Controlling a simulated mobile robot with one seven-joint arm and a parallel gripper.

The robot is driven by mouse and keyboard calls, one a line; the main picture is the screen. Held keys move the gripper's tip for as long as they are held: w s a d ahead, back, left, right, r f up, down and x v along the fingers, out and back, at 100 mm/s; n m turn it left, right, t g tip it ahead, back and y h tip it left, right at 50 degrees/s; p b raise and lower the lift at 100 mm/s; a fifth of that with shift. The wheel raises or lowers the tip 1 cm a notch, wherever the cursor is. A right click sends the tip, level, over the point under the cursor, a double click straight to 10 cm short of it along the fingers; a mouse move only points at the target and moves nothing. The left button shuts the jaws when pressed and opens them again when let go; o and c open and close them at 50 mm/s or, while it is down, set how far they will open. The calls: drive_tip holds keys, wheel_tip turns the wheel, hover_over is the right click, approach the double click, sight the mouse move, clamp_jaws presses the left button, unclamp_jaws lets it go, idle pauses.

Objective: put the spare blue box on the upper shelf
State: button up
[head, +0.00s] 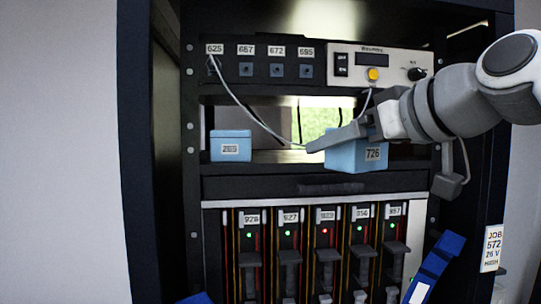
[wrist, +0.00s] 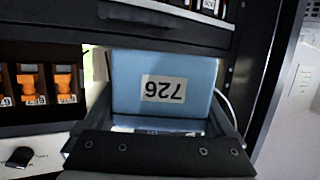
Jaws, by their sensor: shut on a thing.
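The blue box labelled 726 (head: 345,157) is in my gripper (head: 350,136), at the right half of the open shelf bay in the head view. Its lower edge overlaps the shelf's front edge, so I cannot tell whether it touches the shelf. In the wrist view the same box (wrist: 165,72) fills the space between the jaws, its label upside down. My gripper is shut on it. Another blue box (head: 231,146), its label hard to read, stands at the left of the shelf (head: 268,157).
Above the bay is a panel with numbered sockets (head: 262,70) and a white control unit (head: 350,62). A grey cable (head: 232,93) hangs from the left socket across the bay. Below are a dark drawer (head: 250,187) and several numbered modules. Clear shelf lies between the boxes.

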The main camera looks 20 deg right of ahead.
sight(277, 158)
drive_tip(key=w+a+p, duration=0.1)
drive_tip(key=w, duration=0.5)
drive_tip(key=w+a+p, duration=0.1)
drive_tip(key=w, duration=0.5)
drive_tip(key=w+a+p, duration=0.1)
drive_tip(key=w+p, duration=0.1)
drive_tip(key=w, duration=0.4)
drive_tip(key=shift+w+a+r, duration=0.1)
drive_tip(key=shift+a, duration=0.25)
drive_tip(key=shift+s+d, duration=0.1)
drive_tip(key=shift+s, duration=0.1)
drive_tip(key=shift+f, duration=0.4)
drive_tip(key=o, duration=1.2)
drive_tip(key=shift+o, duration=0.2)
drive_tip(key=shift+r, duration=0.1)
